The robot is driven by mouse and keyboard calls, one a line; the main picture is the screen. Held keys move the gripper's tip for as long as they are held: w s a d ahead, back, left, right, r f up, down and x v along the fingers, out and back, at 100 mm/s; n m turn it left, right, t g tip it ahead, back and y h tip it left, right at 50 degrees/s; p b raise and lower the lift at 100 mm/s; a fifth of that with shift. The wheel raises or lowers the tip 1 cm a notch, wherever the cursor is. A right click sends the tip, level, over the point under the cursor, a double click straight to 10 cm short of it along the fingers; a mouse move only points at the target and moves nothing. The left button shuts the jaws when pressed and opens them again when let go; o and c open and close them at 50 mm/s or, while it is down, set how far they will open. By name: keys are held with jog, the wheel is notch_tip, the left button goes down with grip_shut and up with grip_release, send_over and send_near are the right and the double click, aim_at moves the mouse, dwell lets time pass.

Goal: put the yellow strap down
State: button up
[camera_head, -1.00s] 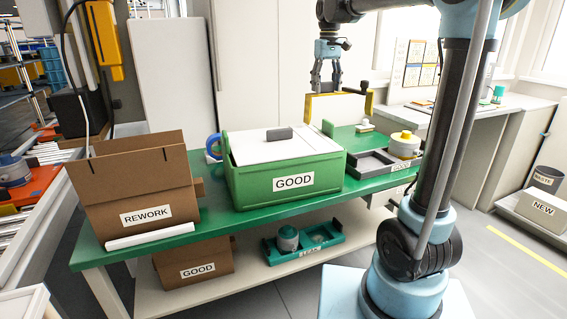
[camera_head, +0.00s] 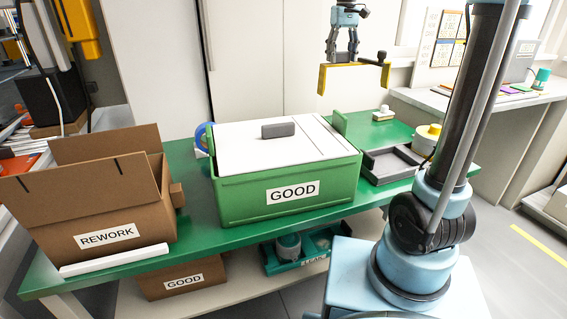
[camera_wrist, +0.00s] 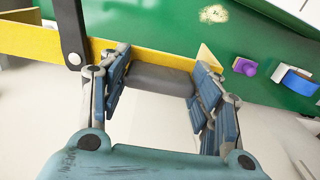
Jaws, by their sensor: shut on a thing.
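My gripper (camera_head: 342,62) is shut on the yellow strap (camera_head: 352,66), holding it in the air above and behind the green bench. The strap is a flat yellow bar with bent ends and a dark lever at its right end. In the wrist view, the strap (camera_wrist: 35,40) crosses the upper part of the picture, with a dark lever (camera_wrist: 70,30) at left. A grey grip (camera_wrist: 160,80) lies between the finger pads of my gripper (camera_wrist: 160,90). The green GOOD box (camera_head: 245,190) stands on the bench with a white lid and grey handle.
A REWORK carton (camera_head: 105,215) stands at the bench's left. A grey tray (camera_head: 390,167) and a yellow-topped round part (camera_head: 428,135) sit at right. A blue roll (camera_head: 201,137) is behind the GOOD box. Green bench (camera_head: 375,135) surface is partly clear behind the tray.

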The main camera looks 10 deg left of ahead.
jog(key=shift+w, duration=0.3)
jog(key=shift+a+f, duration=0.2)
jog(key=shift+f, duration=0.8)
jog(key=shift+w+d+f, duration=0.1)
jog(key=shift+d+f, duration=0.1)
jog(key=shift+f, duration=1.05)
notch_tip(320, 180, down, 12)
jog(key=shift+f, duration=0.25)
jog(key=o, duration=1.6)
jog(key=shift+c, duration=0.2)
